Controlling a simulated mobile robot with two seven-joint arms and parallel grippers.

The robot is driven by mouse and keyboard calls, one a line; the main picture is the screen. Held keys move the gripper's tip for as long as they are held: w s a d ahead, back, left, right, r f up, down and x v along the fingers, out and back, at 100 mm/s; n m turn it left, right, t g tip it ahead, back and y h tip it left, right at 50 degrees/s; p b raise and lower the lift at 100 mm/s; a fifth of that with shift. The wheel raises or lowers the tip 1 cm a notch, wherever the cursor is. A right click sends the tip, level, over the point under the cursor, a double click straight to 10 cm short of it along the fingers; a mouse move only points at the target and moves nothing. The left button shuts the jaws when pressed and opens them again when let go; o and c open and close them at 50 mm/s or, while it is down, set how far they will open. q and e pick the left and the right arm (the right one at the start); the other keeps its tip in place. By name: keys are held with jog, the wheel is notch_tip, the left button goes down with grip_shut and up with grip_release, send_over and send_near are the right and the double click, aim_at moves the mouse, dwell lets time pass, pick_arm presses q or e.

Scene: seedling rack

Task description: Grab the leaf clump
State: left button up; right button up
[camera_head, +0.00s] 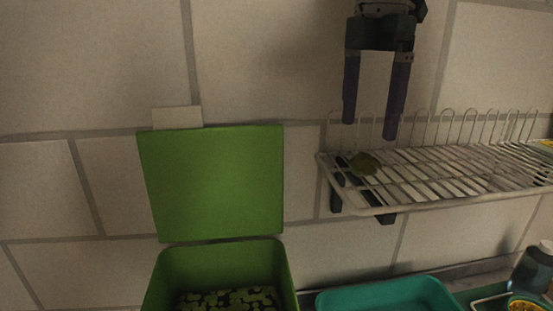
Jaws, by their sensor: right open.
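A small dark green leaf clump (364,163) lies on the left end of the white wire rack (420,204). My right gripper (370,130) hangs from the top of the view with its two purple fingers pointing down. It is open and empty. Its fingertips appear above the rack in the picture, near the leaf clump, and I see no contact with it. My left gripper is out of view.
A green bin (287,271) with its lid (212,183) raised stands below left, with leafy bits inside. A teal tray (385,296) is below the rack. Upright wire loops line the rack's back edge.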

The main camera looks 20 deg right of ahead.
aim_at(365, 156)
jog(key=shift+f, duration=0.75)
jog(key=f+p, duration=0.1)
jog(key=p, duration=0.1)
jog(key=shift+s+f+p, duration=0.15)
jog(key=shift+f+p, duration=0.2)
jog(key=shift+f, duration=0.05)
notch_tip(365, 156, down, 3)
jog(key=shift+r, duration=0.1)
jog(key=shift+f, duration=0.4)
jog(key=shift+c, duration=0.4)
grip_shut()
